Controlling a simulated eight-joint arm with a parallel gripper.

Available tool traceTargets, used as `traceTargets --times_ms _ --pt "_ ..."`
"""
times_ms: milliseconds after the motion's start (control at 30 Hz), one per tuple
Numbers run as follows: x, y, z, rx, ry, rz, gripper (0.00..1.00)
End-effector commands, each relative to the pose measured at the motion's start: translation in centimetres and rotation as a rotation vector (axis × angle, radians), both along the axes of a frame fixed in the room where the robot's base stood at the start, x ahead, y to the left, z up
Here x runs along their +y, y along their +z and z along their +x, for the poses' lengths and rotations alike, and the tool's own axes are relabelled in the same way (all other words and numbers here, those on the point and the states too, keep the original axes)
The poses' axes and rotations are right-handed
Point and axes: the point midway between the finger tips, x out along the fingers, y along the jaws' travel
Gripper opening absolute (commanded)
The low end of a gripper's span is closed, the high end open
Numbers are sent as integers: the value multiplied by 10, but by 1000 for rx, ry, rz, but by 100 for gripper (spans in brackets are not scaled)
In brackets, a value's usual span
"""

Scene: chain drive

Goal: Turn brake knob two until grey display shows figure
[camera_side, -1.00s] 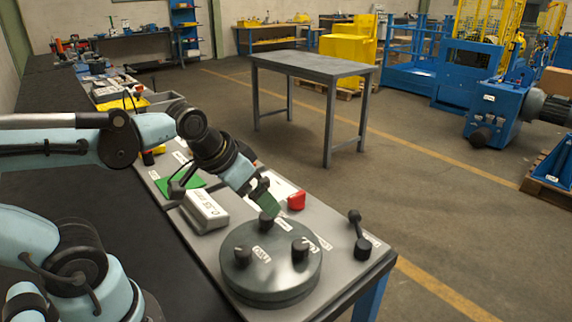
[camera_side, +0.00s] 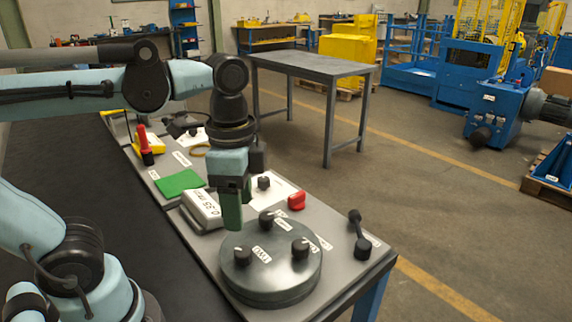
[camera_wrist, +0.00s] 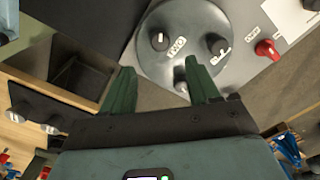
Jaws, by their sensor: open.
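A round dark drum (camera_side: 236,278) carries three black knobs: a left knob (camera_side: 243,256), a back knob (camera_side: 266,219) and a right knob (camera_side: 300,248). My gripper (camera_side: 232,224) points down above the drum's back left edge, apart from the knobs. The wrist view shows its green fingers open (camera_wrist: 163,75), with a knob (camera_wrist: 181,78) between and beyond them.
A red knob (camera_side: 296,201) sits behind the drum on the grey panel, near a white sheet and another black knob (camera_side: 263,183). A black lever (camera_side: 360,236) stands at the right. A green pad (camera_side: 179,182) lies behind the display.

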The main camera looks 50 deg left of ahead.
Motion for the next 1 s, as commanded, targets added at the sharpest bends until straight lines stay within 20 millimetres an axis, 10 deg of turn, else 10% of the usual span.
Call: traceTargets --times_ms 600,1000 --pt "0 -81 1 -3 3 0 60" --pt "0 -101 0 -3 4 0 60"
